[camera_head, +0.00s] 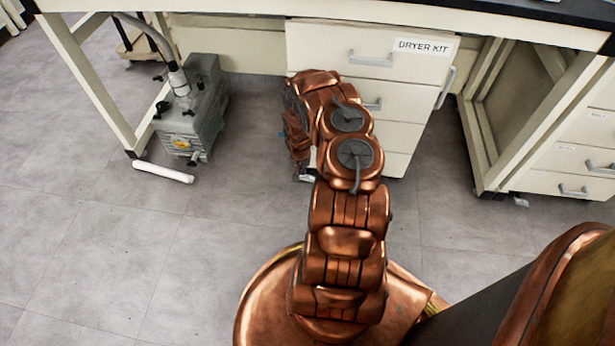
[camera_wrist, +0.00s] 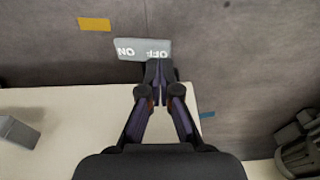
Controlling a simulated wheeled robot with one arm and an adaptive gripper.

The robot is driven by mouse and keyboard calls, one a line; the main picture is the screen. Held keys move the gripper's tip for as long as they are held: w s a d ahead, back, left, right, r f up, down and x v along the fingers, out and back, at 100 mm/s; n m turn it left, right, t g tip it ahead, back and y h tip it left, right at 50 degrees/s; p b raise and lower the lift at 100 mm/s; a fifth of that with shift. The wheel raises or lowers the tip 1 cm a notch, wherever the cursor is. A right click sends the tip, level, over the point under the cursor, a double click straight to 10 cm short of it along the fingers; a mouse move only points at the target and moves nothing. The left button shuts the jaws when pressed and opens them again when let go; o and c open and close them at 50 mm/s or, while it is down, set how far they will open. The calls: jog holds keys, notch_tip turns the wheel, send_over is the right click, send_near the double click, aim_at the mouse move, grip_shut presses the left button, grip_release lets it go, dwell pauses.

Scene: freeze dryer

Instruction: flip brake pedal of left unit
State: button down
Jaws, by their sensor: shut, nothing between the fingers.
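A grey pedal plate (camera_wrist: 130,49) marked ON and OFF shows at the top of the wrist view, its lettering upside down. My gripper (camera_wrist: 158,68) is shut and empty. Its fingertips overlap the lower edge of the plate near the OFF end; I cannot tell whether they touch it. In the head view a cream drawer unit (camera_head: 364,42) labelled DRYER KIT stands under the bench, behind my arm. In the wrist view a pale cream surface (camera_wrist: 75,105) lies behind the fingers.
A grey pump (camera_head: 196,115) with a hose stands on the floor to the left, near a white tube (camera_head: 163,172). Another drawer unit (camera_head: 575,165) stands at the right. A yellow patch (camera_wrist: 94,24) lies near the pedal. The floor at the left front is clear.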

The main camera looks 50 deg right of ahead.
aim_at(302, 176)
jog(key=shift+f+b, duration=1.2)
jog(key=shift+f, duration=0.05)
dwell(0.8)
jog(key=shift+r+p, duration=2.9)
jog(key=shift+r, duration=0.7)
jog(key=shift+s, duration=0.1)
